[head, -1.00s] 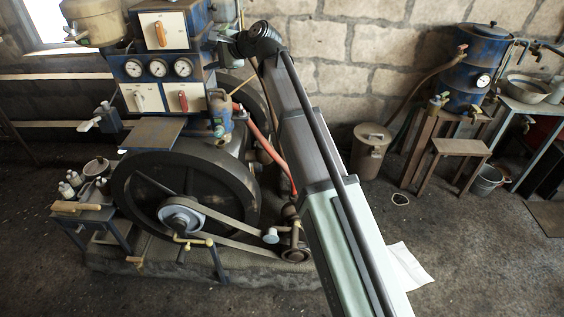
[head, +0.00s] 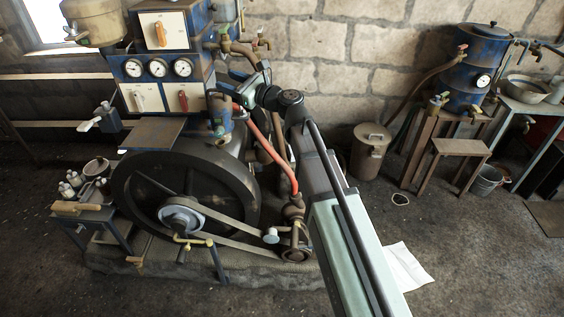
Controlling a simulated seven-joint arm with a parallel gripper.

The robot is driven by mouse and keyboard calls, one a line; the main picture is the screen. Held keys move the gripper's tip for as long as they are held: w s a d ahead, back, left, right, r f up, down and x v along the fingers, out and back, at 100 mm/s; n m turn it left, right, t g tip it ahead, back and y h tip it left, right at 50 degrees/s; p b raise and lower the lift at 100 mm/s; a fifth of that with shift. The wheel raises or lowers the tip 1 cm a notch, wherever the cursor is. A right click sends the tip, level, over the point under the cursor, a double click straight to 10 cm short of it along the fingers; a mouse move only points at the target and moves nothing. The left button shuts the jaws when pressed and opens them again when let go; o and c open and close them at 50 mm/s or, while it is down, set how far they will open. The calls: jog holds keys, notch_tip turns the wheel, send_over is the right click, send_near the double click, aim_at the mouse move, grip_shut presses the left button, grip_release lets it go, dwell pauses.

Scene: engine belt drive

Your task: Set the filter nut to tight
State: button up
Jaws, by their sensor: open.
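I cannot make out the filter nut for certain among the small fittings. A blue canister with brass-coloured fittings (head: 220,118) stands on the engine beside the panel, just above the big wheel; its upper part is partly hidden. My gripper (head: 236,80) is small and dark, at the end of my arm, close to the right side of the blue panel and above the canister. Its jaws are open and nothing shows between them. I cannot tell whether it touches any fitting.
The gauge panel (head: 157,68) and lever switches (head: 148,97) stand left of my gripper. Pipes with taps (head: 240,46) run above it, and a red hose (head: 281,160) curves below it. The flywheel (head: 133,195) and belt (head: 235,222) are lower.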

jog(key=s+d+f+m+t+h, duration=0.1)
jog(key=d+f+m, duration=0.2)
jog(key=d+f, duration=0.65)
jog(key=m+t+h, duration=0.1)
jog(key=m+h, duration=0.1)
send_near(246, 117)
jog(key=x, duration=0.3)
jog(key=r+x, duration=0.1)
jog(key=x, duration=0.2)
jog(key=r+x, duration=0.1)
jog(key=x, duration=0.2)
jog(key=shift+w+a, duration=0.3)
jog(key=shift+w, duration=0.05)
jog(key=v, duration=1.4)
jog(key=s+a+f+n+g, duration=0.2)
jog(key=s+f+n+g, duration=0.3)
jog(key=n, duration=1.1)
jog(key=w+d+f+n+g+h, duration=0.2)
jog(key=d+f+n+g+h, duration=0.2)
jog(key=n, duration=0.6)
notch_tip(246, 117, down, 4)
jog(key=shift+w+r+n+g+h, duration=0.1)
jog(key=shift+w+n+g+h, duration=0.3)
jog(key=shift+h, duration=0.8)
